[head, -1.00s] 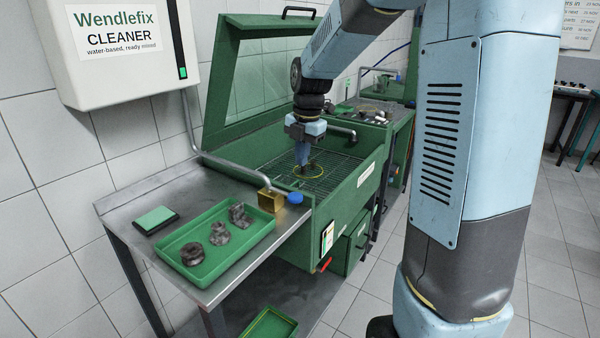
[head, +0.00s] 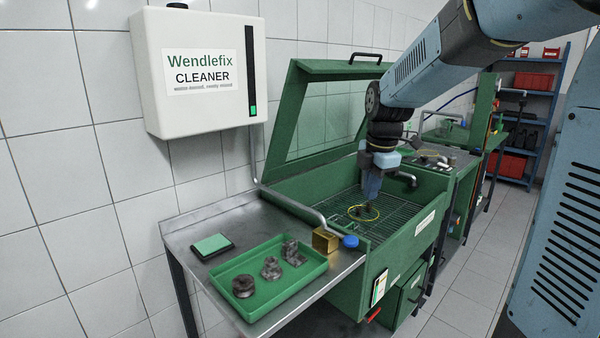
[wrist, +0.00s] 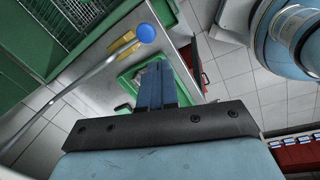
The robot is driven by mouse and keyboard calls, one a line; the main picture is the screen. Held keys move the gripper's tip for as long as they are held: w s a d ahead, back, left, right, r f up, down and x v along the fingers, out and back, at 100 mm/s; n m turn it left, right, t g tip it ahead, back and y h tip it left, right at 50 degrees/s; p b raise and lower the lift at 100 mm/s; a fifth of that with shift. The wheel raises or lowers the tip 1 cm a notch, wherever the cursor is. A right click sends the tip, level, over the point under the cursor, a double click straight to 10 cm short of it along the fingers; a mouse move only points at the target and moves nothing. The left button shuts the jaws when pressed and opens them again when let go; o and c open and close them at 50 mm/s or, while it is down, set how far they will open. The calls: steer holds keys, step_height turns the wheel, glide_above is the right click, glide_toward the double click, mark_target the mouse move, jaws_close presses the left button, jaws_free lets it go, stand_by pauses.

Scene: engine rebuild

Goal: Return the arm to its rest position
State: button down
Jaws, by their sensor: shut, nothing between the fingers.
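My gripper (head: 371,196) hangs fingers down over the wire grate of the green wash basin (head: 400,235), at the end of my blue-grey arm. Its blue fingers are together with nothing between them; they also show closed in the wrist view (wrist: 156,84). A thin yellow ring (head: 363,219) shows around and below the fingertips on the grate. I cannot tell whether the fingertips touch the grate.
The basin's glazed lid (head: 312,72) stands open behind. A cleaner dispenser (head: 200,70) hangs on the wall.

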steer(key=s+d+r+m+t, duration=0.1)
steer(key=s+m+t, duration=0.1)
steer(key=s+m, duration=0.9)
steer(key=s+d+r+m+t, duration=0.1)
steer(key=s+d+r+m, duration=0.1)
steer(key=s+m, duration=0.8)
steer(key=shift+s+r+m+t, duration=0.15)
steer(key=shift+s+m+t, duration=0.25)
steer(key=shift+s, duration=0.1)
steer(key=c, duration=1.8)
jaws_free()
steer(key=shift+c, duration=0.2)
